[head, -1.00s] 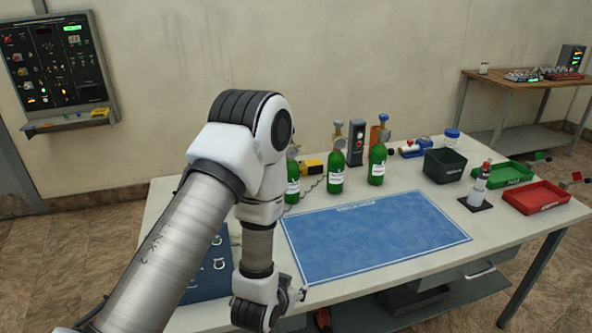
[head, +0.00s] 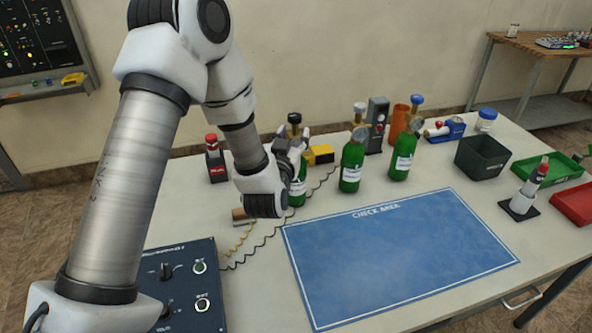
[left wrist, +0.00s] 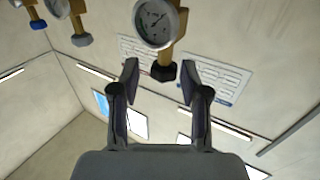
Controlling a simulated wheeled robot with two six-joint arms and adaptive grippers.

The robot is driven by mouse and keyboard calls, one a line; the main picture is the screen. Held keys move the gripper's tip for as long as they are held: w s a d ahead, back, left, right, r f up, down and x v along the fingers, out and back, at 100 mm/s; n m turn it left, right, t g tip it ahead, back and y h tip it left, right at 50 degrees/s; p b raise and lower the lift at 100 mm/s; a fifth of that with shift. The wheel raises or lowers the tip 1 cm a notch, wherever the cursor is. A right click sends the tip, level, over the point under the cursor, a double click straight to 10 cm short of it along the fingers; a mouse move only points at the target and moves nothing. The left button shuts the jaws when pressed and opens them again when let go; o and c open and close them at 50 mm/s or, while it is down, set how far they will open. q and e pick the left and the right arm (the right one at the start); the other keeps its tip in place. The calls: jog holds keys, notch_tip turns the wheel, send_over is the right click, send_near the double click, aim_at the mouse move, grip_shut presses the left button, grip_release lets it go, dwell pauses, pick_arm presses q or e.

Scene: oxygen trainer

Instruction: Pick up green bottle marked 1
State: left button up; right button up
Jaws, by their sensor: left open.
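Three green bottles with white labels stand in a row behind the blue mat. The left bottle (head: 298,194) is partly hidden by my left gripper (head: 293,143). The middle bottle (head: 351,169) and the right bottle (head: 402,158) are clear of it. The label numbers are too small to read. My left gripper is open at the upper part of the left bottle. In the left wrist view, a brass valve with a round gauge (left wrist: 156,22) and black knob shows beyond and between the open fingers (left wrist: 160,85). I cannot tell whether they touch it. My right gripper is not in view.
The blue check area mat (head: 400,250) is empty. A dark control panel (head: 183,285) with wires lies at the left front. A yellow box (head: 319,154) and a dark device (head: 376,125) stand close behind the bottles. A dark bin (head: 483,158) and trays are at right.

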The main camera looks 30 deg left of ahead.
aim_at(294, 128)
pick_arm(q)
jog(key=x, duration=0.3)
jog(key=f+p+x, duration=0.1)
jog(key=x, duration=0.1)
jog(key=shift+s+a, duration=0.1)
jog(key=shift+a, duration=0.3)
jog(key=shift+s+d+r, duration=0.15)
jog(key=shift+r, duration=0.05)
jog(key=shift+s+d+r, duration=0.1)
jog(key=shift+d, duration=0.05)
jog(key=c, duration=0.5)
grip_shut()
jog(key=shift+r, duration=0.1)
